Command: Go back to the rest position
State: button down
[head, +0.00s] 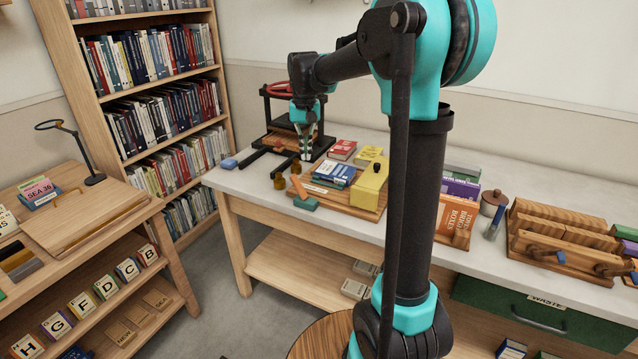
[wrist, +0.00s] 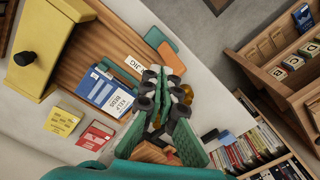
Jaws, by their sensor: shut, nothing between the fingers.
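My gripper (head: 307,150) hangs fingers-down over the left part of the long workbench (head: 340,222), in front of the book press. Its fingers are together with nothing between them. In the wrist view the gripper (wrist: 163,115) shows its dark links and green pads close together, just beside the end of a wooden board. My arm reaches from the right foreground across to the left. No rest position is marked in view.
Red (head: 342,149) and yellow books lie behind. The book press (head: 283,122) stands close by. A bookshelf (head: 118,92) is at left.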

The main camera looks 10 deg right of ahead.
jog(key=s+d+f+t, duration=0.1)
jog(key=s+d+f, duration=0.2)
jog(key=s+f, duration=0.3)
jog(key=s+d+f+t, duration=0.1)
jog(key=s+d+f, duration=0.2)
jog(key=s+f, duration=0.3)
jog(key=s+d+f+n+t, duration=0.1)
jog(key=s+f, duration=0.5)
jog(key=s, duration=0.8)
jog(key=d+t, duration=0.1)
jog(key=d, duration=0.1)
jog(key=shift+d+f, duration=0.15)
jog(key=shift+d, duration=0.2)
